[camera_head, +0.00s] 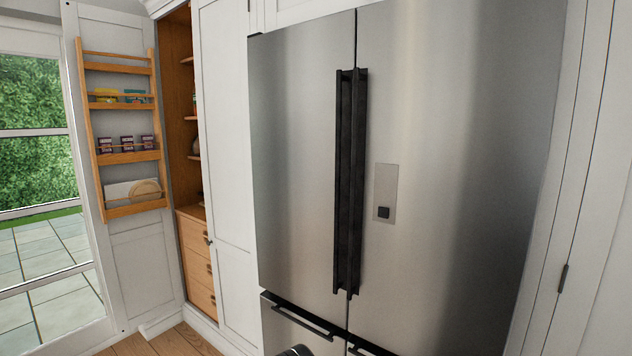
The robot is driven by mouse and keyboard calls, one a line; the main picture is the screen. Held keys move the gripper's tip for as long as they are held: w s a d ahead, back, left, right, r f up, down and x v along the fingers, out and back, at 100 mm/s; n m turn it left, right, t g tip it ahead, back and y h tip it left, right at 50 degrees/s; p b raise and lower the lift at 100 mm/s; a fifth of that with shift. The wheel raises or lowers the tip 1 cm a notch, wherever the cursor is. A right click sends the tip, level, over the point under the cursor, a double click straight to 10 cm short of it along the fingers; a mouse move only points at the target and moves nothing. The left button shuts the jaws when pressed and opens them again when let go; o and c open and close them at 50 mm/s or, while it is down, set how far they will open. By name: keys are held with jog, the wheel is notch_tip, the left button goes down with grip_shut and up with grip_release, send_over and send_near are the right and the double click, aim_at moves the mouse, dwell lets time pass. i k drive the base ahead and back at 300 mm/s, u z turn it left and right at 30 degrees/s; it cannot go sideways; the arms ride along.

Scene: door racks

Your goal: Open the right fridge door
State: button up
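The right fridge door (470,130) is a tall brushed-steel panel filling the centre right of the head view. It looks shut, level with the left fridge door (295,150) across a thin dark seam. Its long black vertical handle (357,180) stands beside the seam, close to the left door's matching handle (342,180). A small grey panel with a black square (384,200) is on the right door. My gripper is not in view; only a small dark rounded part shows at the bottom edge, and I cannot tell what it is.
Lower drawers with black bar handles (300,318) sit under the doors. White cabinet panels flank the fridge. At left, an open pantry door carries a wooden rack (122,105) with jars and packets, beside wooden shelves and drawers (197,262). A glass door (40,200) is at far left.

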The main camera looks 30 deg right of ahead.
aim_at(454, 101)
jog(key=u, duration=2.3)
jog(key=k, duration=1)
jog(key=z, duration=0.8)
